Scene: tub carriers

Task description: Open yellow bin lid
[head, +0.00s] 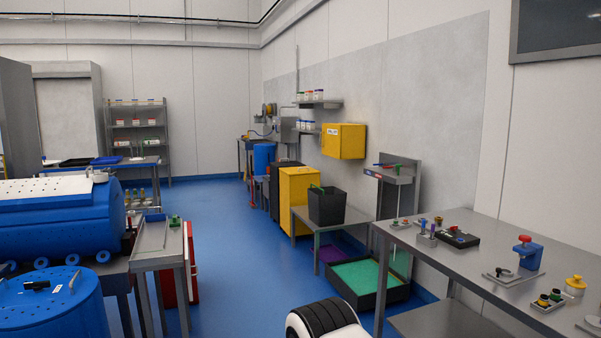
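A tall yellow bin (294,202) stands on the blue floor in the middle distance, right of the picture's centre line. Its top (297,170) looks flat and level, and the lid seems to lie closed, though it is small at this distance. A dark grey tub (327,206) on a low metal table hides part of the bin's right side. Neither of my grippers shows in the head view.
A blue floor aisle (235,240) runs clear towards the bin. On the left are a blue tank (60,222) and a metal bench (160,243). On the right is a long steel table (465,262) with small parts. A yellow wall cabinet (343,141) hangs beyond.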

